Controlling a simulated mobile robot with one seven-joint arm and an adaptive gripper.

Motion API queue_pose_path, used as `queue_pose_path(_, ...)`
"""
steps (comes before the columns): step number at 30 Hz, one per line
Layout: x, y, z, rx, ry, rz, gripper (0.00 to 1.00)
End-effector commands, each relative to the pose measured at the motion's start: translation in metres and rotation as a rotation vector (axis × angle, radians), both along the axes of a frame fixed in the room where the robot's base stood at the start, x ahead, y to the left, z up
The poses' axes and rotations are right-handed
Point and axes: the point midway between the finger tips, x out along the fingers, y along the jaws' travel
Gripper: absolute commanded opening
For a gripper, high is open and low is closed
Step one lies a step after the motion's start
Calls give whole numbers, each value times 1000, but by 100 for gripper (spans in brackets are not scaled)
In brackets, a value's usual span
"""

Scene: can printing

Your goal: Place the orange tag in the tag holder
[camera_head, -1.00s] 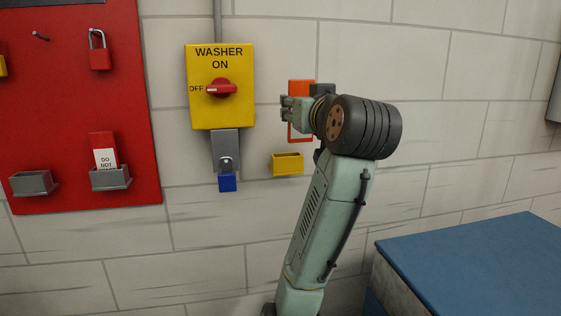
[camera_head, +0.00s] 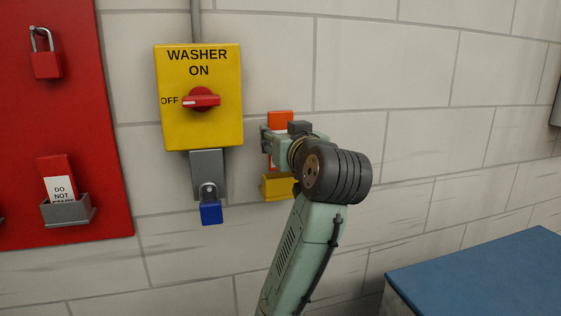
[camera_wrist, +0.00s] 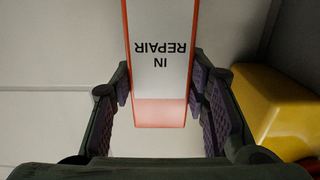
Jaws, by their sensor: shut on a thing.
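The orange tag (camera_head: 281,119) is in my gripper (camera_head: 268,143), upright against the wall side. Its top sticks out above the fingers in the head view. In the wrist view the tag (camera_wrist: 160,75) is between the two fingers (camera_wrist: 160,98), with a white label reading "IN REPAIR" upside down. The yellow tag holder (camera_head: 276,187) is on the wall just below my gripper in the head view, partly hidden by my wrist. The tag's lower end is at about the holder's top edge; I cannot tell whether it is inside.
The yellow washer switch box (camera_head: 198,130) is on the wall to the left, with a blue padlock (camera_head: 211,212) below it. It also shows in the wrist view (camera_wrist: 272,105). A red board (camera_head: 60,120) is further left, a blue-topped table (camera_head: 480,275) at lower right.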

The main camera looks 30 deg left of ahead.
Motion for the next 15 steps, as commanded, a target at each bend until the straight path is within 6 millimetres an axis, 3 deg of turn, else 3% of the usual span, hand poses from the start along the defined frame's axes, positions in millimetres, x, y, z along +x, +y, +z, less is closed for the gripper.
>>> queue_pose_path(9, 0, 1, -39, 0, 3, 1, 18)
queue_pose_path(15, 0, 0, -46, 1, -1, 0, 18)
